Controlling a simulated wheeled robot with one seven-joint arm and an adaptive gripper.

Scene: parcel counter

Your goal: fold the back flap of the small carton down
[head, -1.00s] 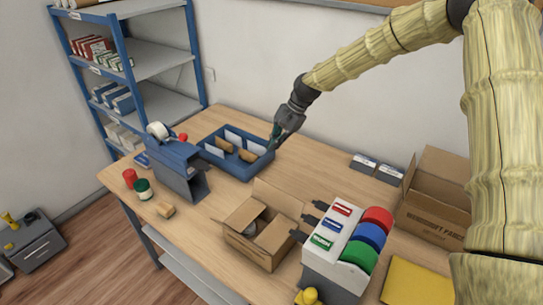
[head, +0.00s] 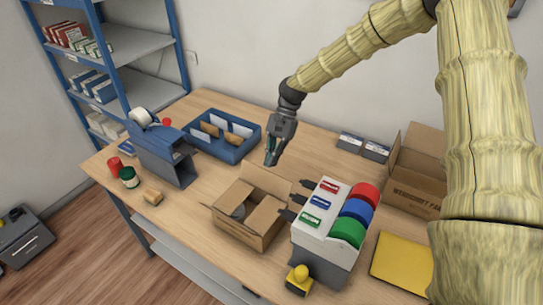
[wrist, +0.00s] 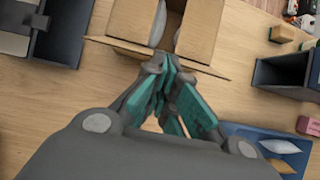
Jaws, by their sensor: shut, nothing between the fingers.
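The small carton (head: 246,235) stands on the counter, open on top, with a pale item (head: 239,211) partly visible inside. Its back flap (head: 268,181) stands up at the far side. The left and right flaps lie inward over part of the opening. My gripper (head: 270,163) is shut and empty, just behind and above the back flap. In the wrist view the carton (wrist: 203,32) is at the top and my fingertips (wrist: 166,62) overlap the flap's edge (wrist: 122,46). I cannot tell whether they touch it.
A label dispenser (head: 318,235) with coloured rolls stands close right of the carton. A blue tray (head: 231,154) with envelopes is behind left, a tape dispenser (head: 168,162) left. A larger open carton (head: 414,184) and yellow mailer (head: 401,262) are at right.

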